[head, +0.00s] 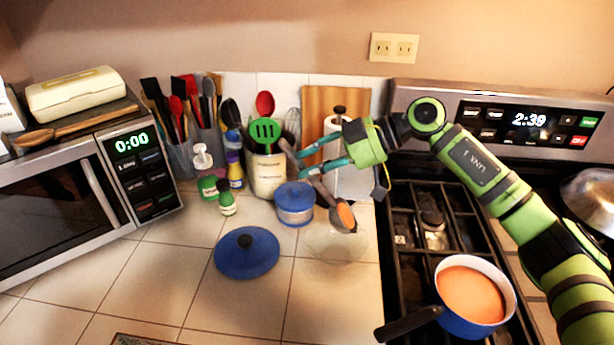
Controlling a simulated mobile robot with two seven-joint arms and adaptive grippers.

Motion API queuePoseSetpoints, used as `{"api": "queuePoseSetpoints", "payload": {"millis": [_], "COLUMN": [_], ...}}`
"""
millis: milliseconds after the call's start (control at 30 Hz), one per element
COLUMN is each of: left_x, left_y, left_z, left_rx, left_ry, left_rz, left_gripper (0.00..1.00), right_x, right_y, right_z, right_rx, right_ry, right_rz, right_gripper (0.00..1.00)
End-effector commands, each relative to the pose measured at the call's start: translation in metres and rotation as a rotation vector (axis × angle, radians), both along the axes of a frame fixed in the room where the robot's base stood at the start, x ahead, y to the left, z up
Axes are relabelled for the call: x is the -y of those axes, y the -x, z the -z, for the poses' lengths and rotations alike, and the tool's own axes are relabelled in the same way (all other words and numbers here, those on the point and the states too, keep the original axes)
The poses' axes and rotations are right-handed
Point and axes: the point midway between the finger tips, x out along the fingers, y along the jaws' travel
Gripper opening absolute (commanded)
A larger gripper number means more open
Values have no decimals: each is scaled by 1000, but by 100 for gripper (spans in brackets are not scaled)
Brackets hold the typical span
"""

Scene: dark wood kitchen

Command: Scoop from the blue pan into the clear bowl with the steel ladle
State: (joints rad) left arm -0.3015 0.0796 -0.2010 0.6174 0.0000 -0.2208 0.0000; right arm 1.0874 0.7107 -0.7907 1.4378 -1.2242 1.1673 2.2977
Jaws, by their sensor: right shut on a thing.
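The blue pan (449,322) sits on the stove at the lower right, with orange soup (470,294) inside and a dark handle pointing left. My right gripper (303,163) is shut on the handle of the steel ladle (322,190). The ladle tilts down to the right, and its bowl holds some orange soup. The clear bowl (335,247) stands on the tiled counter left of the stove, below the ladle bowl. It is faint, and I cannot tell whether anything is in it. My left gripper is not in view.
A small blue pot (295,207) stands close left of the clear bowl, and a blue lid (247,253) lies nearby. A utensil crock (268,178), small bottles (227,203) and a paper towel roll (346,184) stand behind. A microwave (62,205) is at left. The front counter is mostly clear.

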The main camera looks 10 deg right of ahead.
Motion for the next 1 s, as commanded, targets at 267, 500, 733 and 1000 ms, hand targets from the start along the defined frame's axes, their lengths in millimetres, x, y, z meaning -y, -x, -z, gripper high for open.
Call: {"api": "queuePoseSetpoints", "payload": {"millis": [267,500,733,1000], "left_x": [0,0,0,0], "left_y": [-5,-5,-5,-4], "left_z": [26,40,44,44], "left_rx": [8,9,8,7], "left_ry": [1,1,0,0], "left_rz": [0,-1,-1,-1], "left_gripper": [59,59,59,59], "right_x": [29,45,52,53], "right_y": [7,11,13,13], "right_z": [-1,-7,-12,-13], "right_rx": [45,79,92,93], "right_ry": [-189,-315,-365,-367], "right_rz": [5,1,1,0], "right_gripper": [0,0,0,0]}}
